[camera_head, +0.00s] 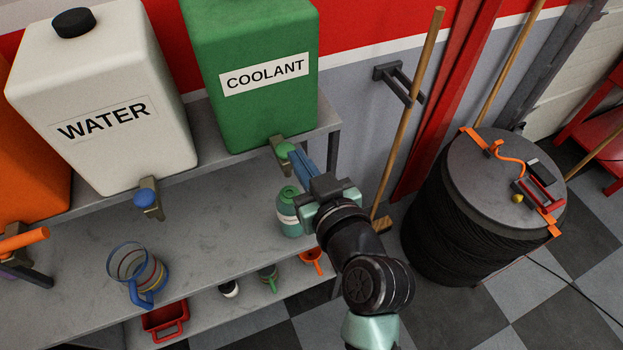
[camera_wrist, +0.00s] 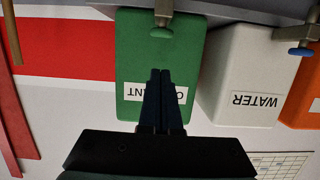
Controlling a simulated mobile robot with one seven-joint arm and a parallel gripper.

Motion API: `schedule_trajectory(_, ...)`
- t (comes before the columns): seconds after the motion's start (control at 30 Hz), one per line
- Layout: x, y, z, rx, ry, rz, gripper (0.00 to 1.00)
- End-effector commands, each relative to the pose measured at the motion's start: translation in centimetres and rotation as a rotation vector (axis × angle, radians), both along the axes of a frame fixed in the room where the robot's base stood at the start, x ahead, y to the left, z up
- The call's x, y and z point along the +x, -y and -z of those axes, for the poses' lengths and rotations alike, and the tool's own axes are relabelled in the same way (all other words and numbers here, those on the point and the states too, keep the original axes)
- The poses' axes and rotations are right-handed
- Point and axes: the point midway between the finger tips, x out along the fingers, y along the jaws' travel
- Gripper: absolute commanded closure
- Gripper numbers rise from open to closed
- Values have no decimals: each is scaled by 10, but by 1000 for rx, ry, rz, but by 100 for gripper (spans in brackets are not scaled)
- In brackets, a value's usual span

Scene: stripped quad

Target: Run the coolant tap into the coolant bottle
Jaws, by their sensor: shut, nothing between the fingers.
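The green coolant tank (camera_head: 250,105), labelled COOLANT, stands on the upper shelf. Its tap (camera_head: 284,150) has a green knob at the tank's front bottom edge. The green coolant bottle (camera_head: 288,208) with a pale band stands on the shelf below, roughly under the tap; my gripper partly covers its right side. My gripper (camera_head: 294,158) is shut and empty, its blue fingertips close beside the knob. In the wrist view, upside down, the shut fingers (camera_wrist: 160,72) point at the tap (camera_wrist: 162,30); contact cannot be told. No flow is visible.
A white WATER tank (camera_head: 105,90) with a blue tap (camera_head: 146,198) and an orange tank (camera_head: 30,150) stand to the left. A clear blue-handled jug (camera_head: 137,275) sits on the lower shelf. A black drum (camera_head: 470,230) and a broom (camera_head: 410,115) stand at right.

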Motion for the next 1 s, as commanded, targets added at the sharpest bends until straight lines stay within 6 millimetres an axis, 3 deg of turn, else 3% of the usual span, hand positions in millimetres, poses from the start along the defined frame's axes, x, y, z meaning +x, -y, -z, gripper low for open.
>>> schedule_trajectory(0.1,-18,6,-2,0,1,3,100)
schedule_trajectory(0.33,-36,12,-9,0,2,1,100)
schedule_trajectory(1.0,-36,12,-15,-3,11,4,100)
